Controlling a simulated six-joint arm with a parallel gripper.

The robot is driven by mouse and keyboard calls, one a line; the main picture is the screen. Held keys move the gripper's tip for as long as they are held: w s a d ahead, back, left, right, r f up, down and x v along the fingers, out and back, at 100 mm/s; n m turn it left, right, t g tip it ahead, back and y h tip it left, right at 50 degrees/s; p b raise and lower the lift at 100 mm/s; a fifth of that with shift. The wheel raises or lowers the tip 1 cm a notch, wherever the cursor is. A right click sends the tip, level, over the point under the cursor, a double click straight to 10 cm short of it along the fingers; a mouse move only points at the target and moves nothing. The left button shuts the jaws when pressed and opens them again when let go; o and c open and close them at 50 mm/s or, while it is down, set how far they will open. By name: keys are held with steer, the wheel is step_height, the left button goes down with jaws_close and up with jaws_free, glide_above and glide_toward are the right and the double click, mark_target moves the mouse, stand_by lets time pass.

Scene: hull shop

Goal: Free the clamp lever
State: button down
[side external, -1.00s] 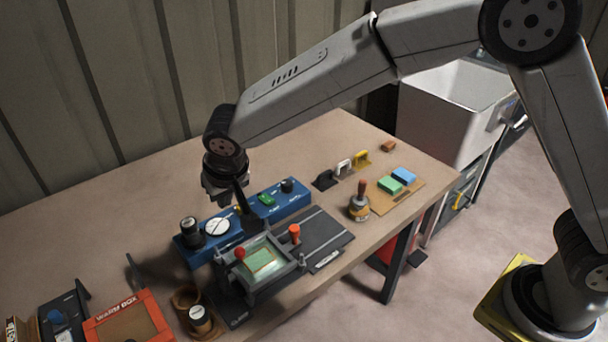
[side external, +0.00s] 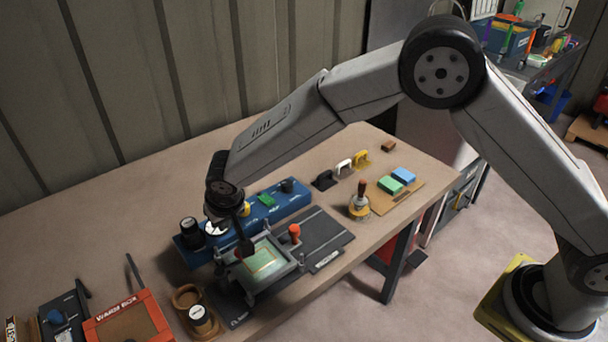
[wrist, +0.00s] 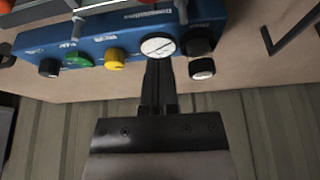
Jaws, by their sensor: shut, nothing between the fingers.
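The clamp fixture (side external: 290,268) is a grey frame on a dark base, around a pale green plate (side external: 263,258). An orange-red upright handle (side external: 294,232) stands at its far right corner. A lever with a red knob at the frame's left corner is now mostly hidden behind my gripper; I cannot tell if they touch. My gripper (side external: 246,250) points down at that corner with its dark fingers shut and empty. In the wrist view my fingers (wrist: 158,70) show in front of the blue console (wrist: 110,35), and red parts are cut off at the top edge.
The blue console (side external: 290,197) with knobs and a dial stands behind the fixture. Left are a round-holed brown holder (side external: 186,297) and an orange warm box (side external: 128,318). Right are a stamp (side external: 360,205) and green and blue blocks (side external: 390,185). The back left table is clear.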

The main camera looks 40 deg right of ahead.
steer(key=shift+s+f, duration=0.25)
steer(key=shift+s, duration=0.35)
steer(key=shift+s+f, duration=0.2)
steer(key=shift+s, duration=0.45)
steer(key=shift+s+f, duration=0.25)
steer(key=shift+s, duration=0.35)
